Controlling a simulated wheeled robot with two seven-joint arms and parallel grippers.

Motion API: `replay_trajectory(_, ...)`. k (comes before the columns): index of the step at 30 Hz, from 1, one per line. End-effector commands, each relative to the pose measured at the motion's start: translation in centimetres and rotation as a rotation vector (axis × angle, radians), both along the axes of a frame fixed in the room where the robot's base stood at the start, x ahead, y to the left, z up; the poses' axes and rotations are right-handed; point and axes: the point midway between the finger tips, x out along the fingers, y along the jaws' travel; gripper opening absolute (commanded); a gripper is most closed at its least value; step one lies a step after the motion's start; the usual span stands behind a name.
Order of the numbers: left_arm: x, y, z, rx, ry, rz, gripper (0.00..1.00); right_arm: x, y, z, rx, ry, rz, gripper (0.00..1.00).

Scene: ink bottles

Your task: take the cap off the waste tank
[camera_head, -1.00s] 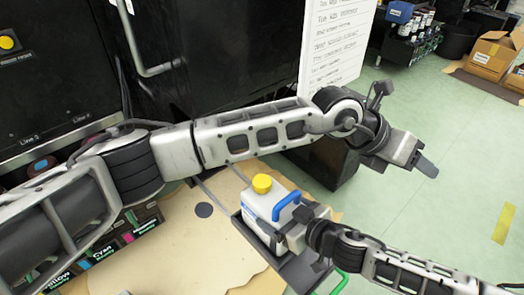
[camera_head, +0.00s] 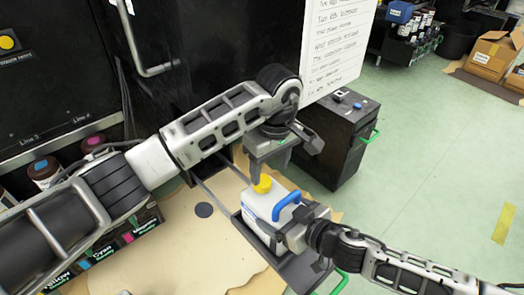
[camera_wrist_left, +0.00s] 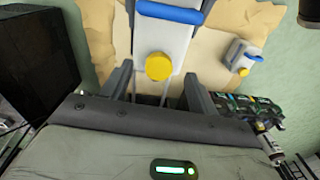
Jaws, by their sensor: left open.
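The waste tank (camera_head: 262,206) is a white container with a blue handle (camera_head: 287,205) and a yellow cap (camera_head: 262,184), standing on a dark tray (camera_head: 300,270). The cap is on it. My left gripper (camera_head: 262,172) is open, pointing down at the cap from just above. In the left wrist view the cap (camera_wrist_left: 159,66) lies between the two fingers of the left gripper (camera_wrist_left: 158,76), with space on either side. My right gripper (camera_head: 298,230) is against the tank's right side by the handle; its fingers are partly hidden, so I cannot tell whether it grips.
A brown cardboard sheet (camera_head: 185,255) lies under the tray. A black bin with a green handle (camera_head: 335,150) stands behind on the green floor. Labelled ink bottles (camera_head: 95,250) stand at lower left. A small white item with a yellow spot (camera_wrist_left: 240,58) shows in the wrist view.

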Motion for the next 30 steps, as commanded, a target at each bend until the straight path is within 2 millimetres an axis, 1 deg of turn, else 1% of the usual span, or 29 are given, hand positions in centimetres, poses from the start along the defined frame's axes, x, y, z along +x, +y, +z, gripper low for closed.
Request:
replay_trajectory(3, 0.7, 1.0, 1.3, -0.043, 0.021, -0.150, 0.60, 0.0, 0.0, 0.0, -0.001, -0.001, 0.000, 0.23)
replay_trajectory(6, 1.1, 1.4, 2.0, -0.050, 0.023, -0.250, 0.60, 0.0, 0.0, 0.0, -0.001, -0.001, 0.000, 0.23)
replay_trajectory(9, 1.3, 1.7, 2.4, -0.050, 0.024, -0.309, 0.60, 0.0, 0.0, 0.0, -0.001, -0.001, 0.000, 0.23)
replay_trajectory(11, 1.3, 1.8, 2.3, -0.051, 0.025, -0.326, 0.60, 0.0, 0.0, 0.0, -0.001, -0.001, 0.000, 0.23)
replay_trajectory(14, 1.3, 1.8, 1.4, -0.052, 0.026, -0.335, 0.60, 0.0, 0.0, 0.0, -0.001, -0.001, 0.000, 0.23)
replay_trajectory(24, 1.3, 1.8, -3.7, -0.051, 0.026, -0.333, 0.60, 0.0, 0.0, 0.0, -0.001, -0.001, 0.000, 0.23)
replay_trajectory(30, 1.3, 1.8, -5.2, -0.050, 0.023, -0.333, 0.60, 0.0, 0.0, 0.0, -0.001, -0.001, 0.000, 0.23)
